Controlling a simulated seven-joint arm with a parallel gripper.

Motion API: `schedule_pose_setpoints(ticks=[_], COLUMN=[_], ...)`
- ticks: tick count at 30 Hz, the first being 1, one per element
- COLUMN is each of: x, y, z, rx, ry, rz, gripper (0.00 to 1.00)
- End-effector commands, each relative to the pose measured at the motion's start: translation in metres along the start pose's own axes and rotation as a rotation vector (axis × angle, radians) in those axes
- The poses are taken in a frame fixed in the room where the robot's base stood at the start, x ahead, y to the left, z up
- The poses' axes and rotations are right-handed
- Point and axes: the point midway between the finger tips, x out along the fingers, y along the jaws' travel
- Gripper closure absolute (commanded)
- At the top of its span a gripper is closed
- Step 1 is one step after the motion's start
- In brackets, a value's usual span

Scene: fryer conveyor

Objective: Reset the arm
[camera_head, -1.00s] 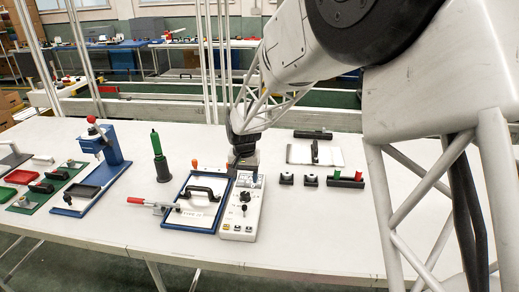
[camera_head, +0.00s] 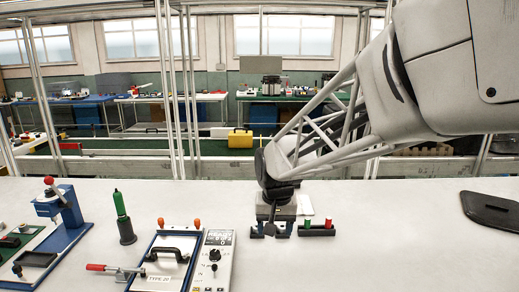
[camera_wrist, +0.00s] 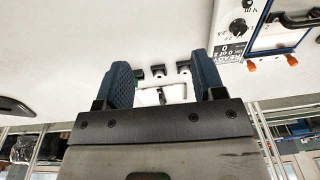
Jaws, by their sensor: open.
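My gripper (camera_head: 270,229) hangs pointing down over the white table (camera_head: 350,262), right of the control box (camera_head: 213,258), in front of the small black blocks and a white plate. In the wrist view its two blue-padded fingers (camera_wrist: 165,88) stand wide apart with nothing between them. Beyond the fingers, the small dark blocks (camera_wrist: 158,71) and the white plate (camera_wrist: 150,96) show, partly hidden by the gripper. Whether the fingertips touch anything cannot be told in the head view.
Left of the control box lies a blue-framed fixture (camera_head: 133,284) with a black handle and red-handled clamp. A black flat pad (camera_head: 492,209) lies at right. The table between is clear.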

Motion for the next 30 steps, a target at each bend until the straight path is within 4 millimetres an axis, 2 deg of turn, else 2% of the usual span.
schedule_pose_setpoints(ticks=[3,13,21,30], x=[-0.015,-0.042,-0.052,-0.053], y=[0.024,0.077,0.112,0.139], z=[0.025,0.095,0.157,0.221], rx=[0.004,0.008,0.01,0.011], ry=[0.017,0.058,0.09,0.123], rz=[0.0,0.004,0.012,0.024], gripper=[0.37,0.37,0.37,0.37])
